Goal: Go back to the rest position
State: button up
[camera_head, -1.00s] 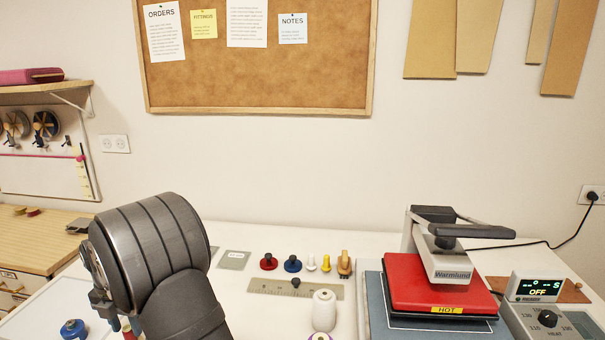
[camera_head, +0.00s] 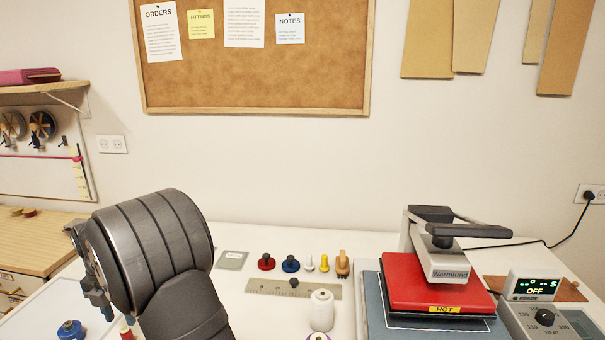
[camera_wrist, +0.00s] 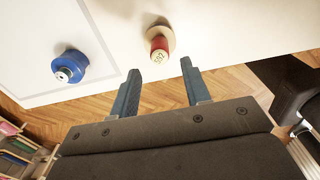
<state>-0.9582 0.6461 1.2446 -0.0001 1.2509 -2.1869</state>
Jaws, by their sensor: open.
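My gripper (camera_wrist: 161,83) is open and empty in the wrist view, with its two blue-grey fingers apart. Its fingertips point toward the edge of the white table. A red spool with a pale flange (camera_wrist: 160,48) stands just beyond the gap between the fingertips, apart from them. A blue knobbed piece (camera_wrist: 70,66) sits to the left on a pale panel. In the head view my arm's dark wrist hides most of the gripper. The blue piece (camera_head: 70,330) shows at the lower left there, and part of the red spool (camera_head: 126,330) shows beside my arm.
A heat press with a red plate (camera_head: 435,283) stands at the right, beside a control box (camera_head: 545,318) reading OFF. A white thread cone (camera_head: 321,311), a ruler (camera_head: 265,288) and several small knobbed pieces (camera_head: 291,264) occupy the table's middle. A wooden cabinet (camera_head: 35,245) stands left.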

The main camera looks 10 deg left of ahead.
notch_tip(320, 180, up, 6)
notch_tip(320, 180, down, 13)
notch_tip(320, 180, up, 5)
jog(key=shift+w+f, duration=0.1)
jog(key=shift+f, duration=0.1)
jog(key=w+d+r, duration=0.4)
jog(key=d+r, duration=0.3)
jog(key=d, duration=0.4)
jog(key=s+d+f+m, duration=0.2)
jog(key=s+d+m, duration=0.1)
jog(key=d, duration=1)
jog(key=s+d+f+m, duration=0.2)
jog(key=s+d+m, duration=0.1)
jog(key=d, duration=1.1)
jog(key=a+f, duration=0.2)
jog(key=a, duration=0.1)
jog(key=a+f, duration=0.1)
jog(key=a, duration=0.3)
jog(key=a+f, duration=0.2)
jog(key=a, duration=0.1)
jog(key=shift+a+f, duration=0.25)
jog(key=shift+f, duration=0.05)
